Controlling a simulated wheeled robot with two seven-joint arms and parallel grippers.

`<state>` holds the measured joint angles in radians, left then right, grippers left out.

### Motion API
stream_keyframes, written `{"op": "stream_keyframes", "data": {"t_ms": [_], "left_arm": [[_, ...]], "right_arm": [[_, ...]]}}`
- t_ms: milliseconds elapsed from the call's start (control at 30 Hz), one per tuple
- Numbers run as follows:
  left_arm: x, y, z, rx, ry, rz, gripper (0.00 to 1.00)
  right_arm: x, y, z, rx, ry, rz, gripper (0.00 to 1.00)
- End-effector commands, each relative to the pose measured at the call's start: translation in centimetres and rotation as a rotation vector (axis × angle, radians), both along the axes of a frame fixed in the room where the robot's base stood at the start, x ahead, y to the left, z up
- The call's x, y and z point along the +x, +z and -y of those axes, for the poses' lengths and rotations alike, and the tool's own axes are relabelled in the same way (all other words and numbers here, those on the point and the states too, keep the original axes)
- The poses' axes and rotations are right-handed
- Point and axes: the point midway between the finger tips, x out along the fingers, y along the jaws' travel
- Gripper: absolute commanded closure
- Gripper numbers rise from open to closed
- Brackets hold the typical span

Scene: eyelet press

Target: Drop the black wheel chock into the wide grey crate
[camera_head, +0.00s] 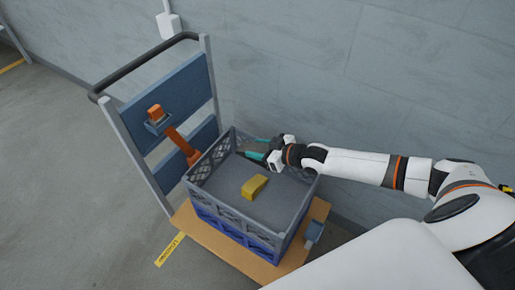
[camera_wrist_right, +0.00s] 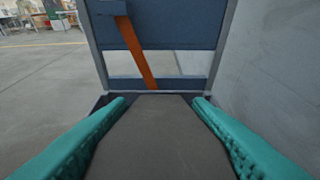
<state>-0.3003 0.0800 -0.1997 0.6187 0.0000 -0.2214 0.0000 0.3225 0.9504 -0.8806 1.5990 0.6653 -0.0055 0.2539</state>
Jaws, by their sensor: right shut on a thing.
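The wide grey crate (camera_head: 295,215) has lattice walls and an open top, and sits on a blue crate on a cart. My right gripper (camera_head: 254,152) is over the crate's back part, its teal fingers pointing left. In the right wrist view the fingers (camera_wrist_right: 158,115) are spread on both sides of a dark, flat-faced thing, the black wheel chock (camera_wrist_right: 155,140), and are shut on it. In the head view the chock is small and mostly hidden by the fingers. My left gripper is not in view.
A yellow block (camera_head: 255,187) lies on the crate's floor, with bare floor around it. The blue crate (camera_head: 232,232) stands on the cart's tan deck (camera_head: 195,228). The cart's upright blue panel (camera_head: 165,92) with an orange strap (camera_head: 182,143) rises at left. A grey wall stands close behind.

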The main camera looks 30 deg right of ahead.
Motion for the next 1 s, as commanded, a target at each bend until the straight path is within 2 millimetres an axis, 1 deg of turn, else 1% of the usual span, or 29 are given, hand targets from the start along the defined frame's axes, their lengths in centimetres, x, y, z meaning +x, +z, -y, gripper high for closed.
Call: {"op": "stream_keyframes", "data": {"t_ms": [33, 333, 467, 733, 767, 800, 900, 1000], "left_arm": [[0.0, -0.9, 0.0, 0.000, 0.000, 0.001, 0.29], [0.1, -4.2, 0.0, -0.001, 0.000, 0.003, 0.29], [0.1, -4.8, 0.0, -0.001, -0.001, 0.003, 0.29], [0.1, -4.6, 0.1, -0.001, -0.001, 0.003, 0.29], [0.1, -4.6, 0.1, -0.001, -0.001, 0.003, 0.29], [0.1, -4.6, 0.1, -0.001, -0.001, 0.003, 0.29], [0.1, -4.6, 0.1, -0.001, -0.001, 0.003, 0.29], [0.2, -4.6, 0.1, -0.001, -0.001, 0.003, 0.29]], "right_arm": [[0.0, -0.9, 0.0, 0.001, 0.000, 0.002, 0.84], [0.1, -4.4, 0.0, 0.002, 0.000, 0.003, 0.84], [0.1, -5.0, 0.0, 0.001, 0.000, 0.003, 0.84], [0.1, -4.9, 0.0, 0.002, 0.000, 0.003, 0.84], [0.1, -4.9, 0.0, 0.002, 0.000, 0.003, 0.50], [0.1, -4.9, 0.0, 0.002, 0.000, 0.003, 0.43], [0.0, -5.0, 0.0, 0.001, 0.000, 0.002, 0.29], [0.0, -5.0, 0.0, 0.000, 0.000, 0.001, 0.29]]}}
